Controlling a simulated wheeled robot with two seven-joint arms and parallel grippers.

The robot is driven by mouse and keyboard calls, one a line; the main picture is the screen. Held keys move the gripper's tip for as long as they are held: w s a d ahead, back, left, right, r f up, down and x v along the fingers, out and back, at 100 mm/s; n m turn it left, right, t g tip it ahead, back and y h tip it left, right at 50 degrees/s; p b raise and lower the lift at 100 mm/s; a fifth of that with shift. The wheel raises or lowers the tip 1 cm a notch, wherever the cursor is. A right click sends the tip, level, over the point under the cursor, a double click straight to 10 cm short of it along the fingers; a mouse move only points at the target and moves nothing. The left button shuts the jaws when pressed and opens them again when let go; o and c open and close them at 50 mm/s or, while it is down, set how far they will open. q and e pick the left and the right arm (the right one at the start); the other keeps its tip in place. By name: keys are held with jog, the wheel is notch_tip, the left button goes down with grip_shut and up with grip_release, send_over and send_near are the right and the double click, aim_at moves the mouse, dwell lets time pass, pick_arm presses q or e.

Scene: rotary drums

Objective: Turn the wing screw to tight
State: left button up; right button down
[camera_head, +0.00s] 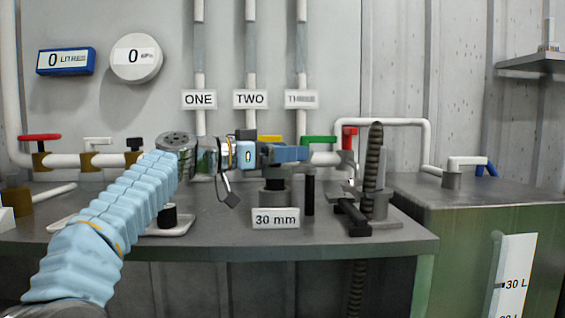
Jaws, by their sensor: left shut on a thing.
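My left arm, in a light blue ribbed sleeve, comes in from the lower left. Its left gripper (292,153) points right, with blue-grey fingers just above a short dark post (275,190) behind the "30 mm" label (276,219). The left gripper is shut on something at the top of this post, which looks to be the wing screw. The fingers hide the screw, so its angle cannot be told. My right gripper is not in view.
Pipes with red (40,137), yellow and green (319,140) valve handles run behind the bench (120,238). A thin black post (310,192) and a threaded rod (374,158) in a clamp stand to the right. A green tank (470,250) adjoins the bench at right.

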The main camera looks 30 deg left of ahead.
pick_arm(q)
jog(key=shift+s+d+m+g+h+p, duration=0.1)
jog(key=shift+m+g+h+p, duration=0.35)
jog(key=shift+m+g+h, duration=0.7)
jog(key=shift+g+h, duration=0.25)
jog(key=shift+h, duration=0.1)
jog(key=o, duration=0.8)
jog(key=v, duration=0.7)
jog(key=shift+s, duration=0.2)
